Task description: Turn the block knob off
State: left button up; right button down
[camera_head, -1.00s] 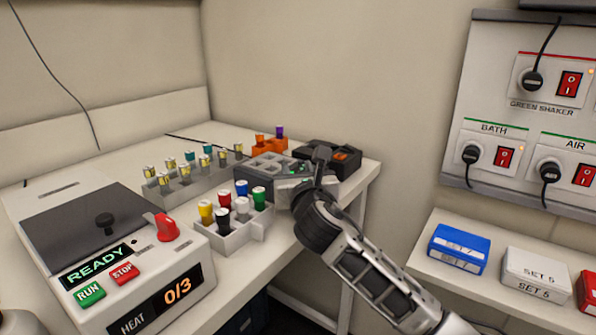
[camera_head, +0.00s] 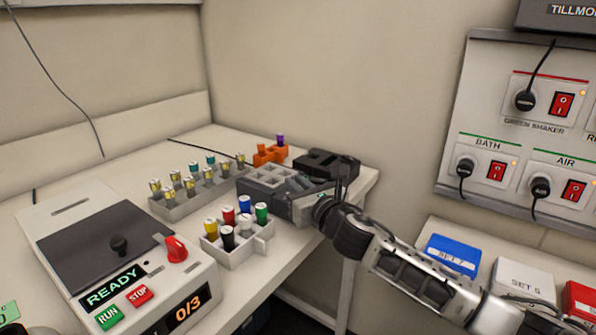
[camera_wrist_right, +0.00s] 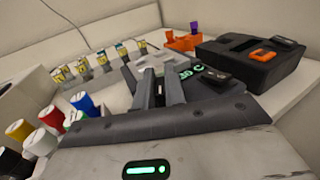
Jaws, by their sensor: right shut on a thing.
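The grey block (camera_head: 268,176) with square wells stands near the right end of the bench, and its green lit readout (camera_wrist_right: 188,70) shows in the right wrist view. My right gripper (camera_head: 308,190) reaches in from the right at the block's front. In the right wrist view its fingers (camera_wrist_right: 158,85) are close together against the block, shut on what appears to be the block knob. The knob itself is hidden by the fingers and cannot be made out. My left gripper is not in view.
A white machine (camera_head: 130,260) with a red knob stands at left. Orange holder (camera_head: 268,153) and black device (camera_head: 327,163) are behind. A wall socket panel (camera_head: 530,120) is at right.

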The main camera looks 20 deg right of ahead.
jog(key=n+g+y, duration=0.1)
jog(key=n+y, duration=0.1)
jog(key=y, duration=0.1)
jog(key=shift+d+y+p, duration=0.1)
jog(key=shift+y+p, duration=0.2)
jog(key=shift+p, duration=0.05)
jog(key=shift+f+n+g+y+b, duration=0.15)
jog(key=shift+n+g+y+b, duration=0.2)
jog(key=shift+n+g+y, duration=0.75)
jog(key=shift+n+y, duration=0.5)
jog(key=shift+y, duration=0.3)
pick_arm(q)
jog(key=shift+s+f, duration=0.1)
pick_arm(e)
jog(key=c, duration=1.5)
grip_release()
jog(key=shift+o, duration=0.2)
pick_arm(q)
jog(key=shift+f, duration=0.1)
pick_arm(e)
jog(key=shift+s, duration=0.1)
